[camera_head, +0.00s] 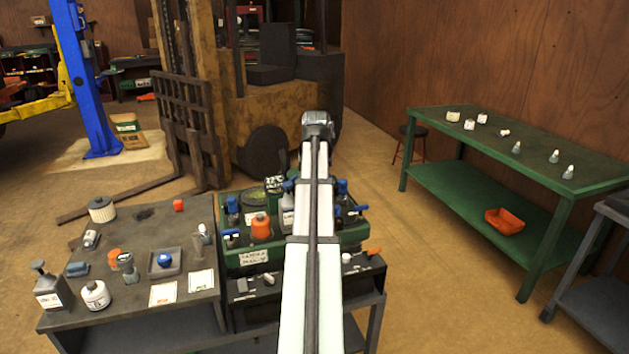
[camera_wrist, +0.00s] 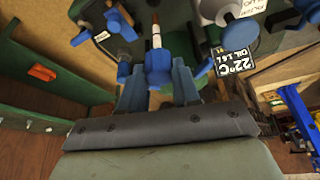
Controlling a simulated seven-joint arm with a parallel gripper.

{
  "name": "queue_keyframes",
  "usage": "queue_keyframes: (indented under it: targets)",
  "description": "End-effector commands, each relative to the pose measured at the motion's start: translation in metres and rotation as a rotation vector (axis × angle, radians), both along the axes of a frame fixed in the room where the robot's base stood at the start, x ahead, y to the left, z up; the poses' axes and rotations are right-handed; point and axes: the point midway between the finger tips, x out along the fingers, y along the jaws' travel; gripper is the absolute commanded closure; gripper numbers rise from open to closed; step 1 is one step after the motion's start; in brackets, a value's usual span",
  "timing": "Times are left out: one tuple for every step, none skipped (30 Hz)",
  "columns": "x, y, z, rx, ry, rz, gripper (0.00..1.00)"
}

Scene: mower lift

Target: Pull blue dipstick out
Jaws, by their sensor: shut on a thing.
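The blue dipstick (camera_wrist: 158,66) shows in the wrist view, its handle between the fingers of my gripper (camera_wrist: 159,78). My gripper is shut on it. A thin pale and brown rod (camera_wrist: 156,38) runs from the handle toward the machine; I cannot tell how much of it is out of its tube. In the head view my arm covers the gripper and the held dipstick. The green mower deck (camera_head: 235,263) carries several blue-topped parts and an orange cap (camera_head: 261,227).
A grey table (camera_head: 130,240) with bottles, cards and a tray is at left. A green bench (camera_head: 500,140) stands at right. Open floor lies between deck and bench.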

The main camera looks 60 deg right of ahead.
Motion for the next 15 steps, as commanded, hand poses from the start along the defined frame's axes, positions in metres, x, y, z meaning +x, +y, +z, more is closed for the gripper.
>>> queue_keyframes:
  targets:
    - [0.000,-0.001,0.005,0.000,0.000,0.000,0.98]
    - [0.000,-0.001,0.007,0.000,0.000,0.000,0.98]
    - [0.000,0.000,0.010,0.000,0.000,0.000,0.98]
    - [0.000,0.000,0.013,0.000,0.000,0.000,0.98]
    - [0.000,-0.001,0.016,0.000,0.000,0.000,0.98]
    - [0.000,-0.001,0.019,-0.001,0.000,0.000,0.98]
    - [0.000,-0.001,0.021,-0.001,0.000,0.000,0.98]
    - [0.000,-0.001,0.024,-0.001,0.000,0.000,0.98]
    - [0.000,-0.001,0.026,-0.001,0.000,0.000,0.98]
    - [0.000,-0.001,0.028,0.000,0.000,0.000,0.98]
    - [0.000,-0.001,0.030,0.000,0.000,0.000,0.98]
    - [0.000,0.000,0.032,0.001,0.000,0.000,0.98]
    - [0.000,0.000,0.034,0.001,0.000,0.000,0.98]
    - [0.000,0.000,0.035,0.001,0.000,0.000,0.98]
    - [0.000,0.000,0.036,0.001,0.000,0.000,0.98]
